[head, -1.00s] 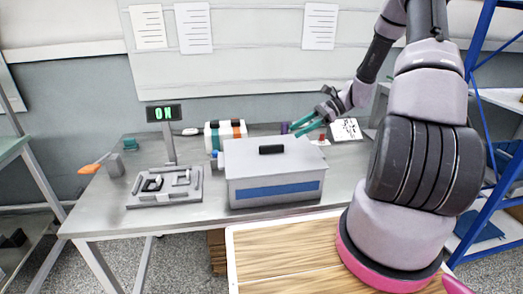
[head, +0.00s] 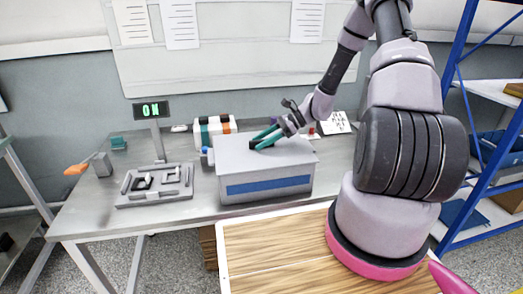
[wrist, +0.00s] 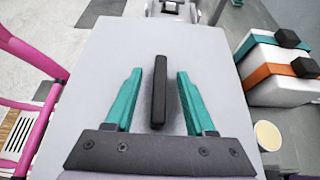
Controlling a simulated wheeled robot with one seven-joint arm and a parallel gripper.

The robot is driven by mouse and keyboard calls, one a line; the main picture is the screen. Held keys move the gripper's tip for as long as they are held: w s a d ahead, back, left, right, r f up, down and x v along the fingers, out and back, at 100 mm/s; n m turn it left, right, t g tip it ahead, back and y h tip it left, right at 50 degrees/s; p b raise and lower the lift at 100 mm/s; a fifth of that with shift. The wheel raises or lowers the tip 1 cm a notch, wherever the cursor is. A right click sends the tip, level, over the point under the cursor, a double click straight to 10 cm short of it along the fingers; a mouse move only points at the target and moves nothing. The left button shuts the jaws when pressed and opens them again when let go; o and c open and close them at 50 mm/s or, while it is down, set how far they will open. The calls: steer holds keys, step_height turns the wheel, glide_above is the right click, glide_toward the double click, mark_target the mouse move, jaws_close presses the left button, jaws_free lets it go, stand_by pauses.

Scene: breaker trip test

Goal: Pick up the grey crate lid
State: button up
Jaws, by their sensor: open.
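The grey crate (head: 265,186) stands on the table with a blue stripe on its front. Its flat grey lid (head: 290,152) lies on top, and the lid also fills the middle of the wrist view (wrist: 120,52). The lid's black bar handle (wrist: 158,92) stands up at its middle. My gripper (head: 266,138) has teal fingers and is over the lid. In the wrist view my gripper (wrist: 158,85) is open, with one finger on each side of the handle and a gap on both sides. I cannot tell how high the fingertips are above the lid.
A grey tray (head: 130,199) with dark parts is left of the crate. A display (head: 152,110) reading ON stands behind it. White boxes with teal and orange bands (head: 215,127) are behind the crate. An orange-handled tool (head: 76,169) lies at the table's left.

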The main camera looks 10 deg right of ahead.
jaws_close()
steer(key=shift+r, duration=0.1)
